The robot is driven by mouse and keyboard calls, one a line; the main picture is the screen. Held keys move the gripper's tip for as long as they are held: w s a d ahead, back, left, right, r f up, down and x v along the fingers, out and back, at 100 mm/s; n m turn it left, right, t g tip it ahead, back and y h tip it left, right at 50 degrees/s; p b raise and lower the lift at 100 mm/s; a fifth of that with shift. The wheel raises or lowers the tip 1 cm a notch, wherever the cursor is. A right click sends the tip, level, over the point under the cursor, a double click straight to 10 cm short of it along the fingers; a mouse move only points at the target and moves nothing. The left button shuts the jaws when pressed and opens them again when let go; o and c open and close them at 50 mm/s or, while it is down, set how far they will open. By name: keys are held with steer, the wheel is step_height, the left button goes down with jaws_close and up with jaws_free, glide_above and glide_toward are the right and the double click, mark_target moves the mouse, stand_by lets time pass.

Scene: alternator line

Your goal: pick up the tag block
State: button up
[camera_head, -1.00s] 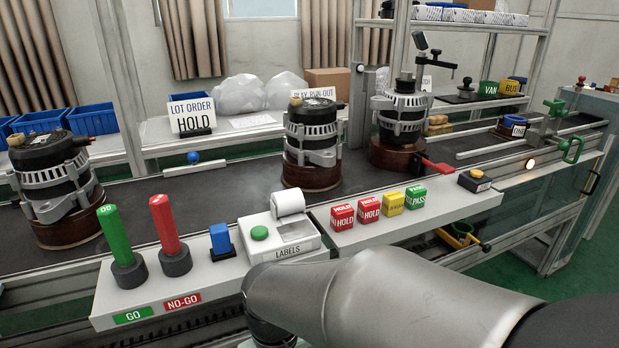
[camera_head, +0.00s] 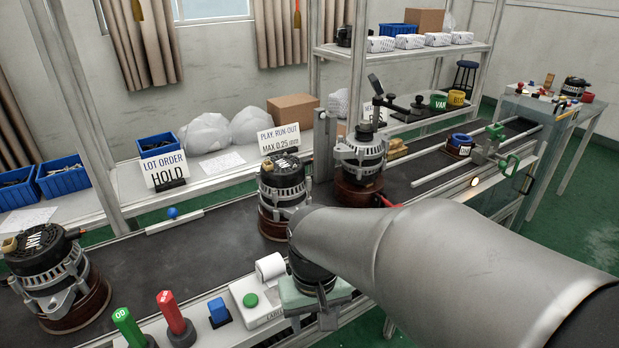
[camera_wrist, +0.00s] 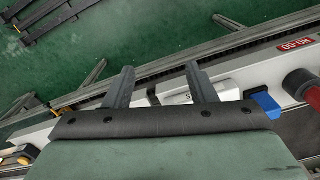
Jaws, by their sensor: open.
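No tag block shows in either current view. The red, yellow and green tag blocks seen earlier on the front shelf are hidden by my arm and gripper. My gripper (camera_head: 318,312) is over the front ledge beside the label printer (camera_head: 256,300). In the wrist view my gripper (camera_wrist: 160,70) has its two fingers spread apart with nothing held between them. Part of the label printer (camera_wrist: 178,99) shows beyond and below the fingers.
A blue block (camera_head: 218,311), red NO-GO gauge (camera_head: 173,316) and green GO gauge (camera_head: 128,328) stand left of the printer. Alternators (camera_head: 282,185) stand on the dark conveyor behind. In the wrist view, open green floor (camera_wrist: 150,25) lies past the ledge.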

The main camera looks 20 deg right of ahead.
steer(key=w+d+r+m+p, duration=0.3)
steer(key=w+d+r+p, duration=0.15)
steer(key=r, duration=0.35)
steer(key=w+d+r+m, duration=0.1)
steer(key=w+d+m, duration=0.3)
steer(key=d, duration=0.3)
steer(key=w+d+r+m+b, duration=0.1)
steer(key=w+d+m, duration=0.3)
steer(key=d, duration=0.3)
steer(key=w+d+r+m, duration=0.1)
steer(key=w+d+m, duration=0.25)
steer(key=d, duration=0.35)
steer(key=f, duration=0.7)
steer(key=d+f, duration=0.1)
steer(key=f, duration=0.3)
steer(key=shift+w, duration=0.3)
steer(key=shift+w+a+f+p, duration=0.1)
steer(key=shift+w+f+p, duration=0.05)
steer(key=shift+f, duration=0.85)
steer(key=shift+w+f+p, duration=0.1)
steer(key=shift+f+p, duration=0.1)
steer(key=shift+f, duration=0.85)
steer(key=shift+w+a+f+p, duration=0.1)
steer(key=shift+w+f+p, duration=0.05)
steer(key=shift+f, duration=0.85)
steer(key=c, duration=1.1)
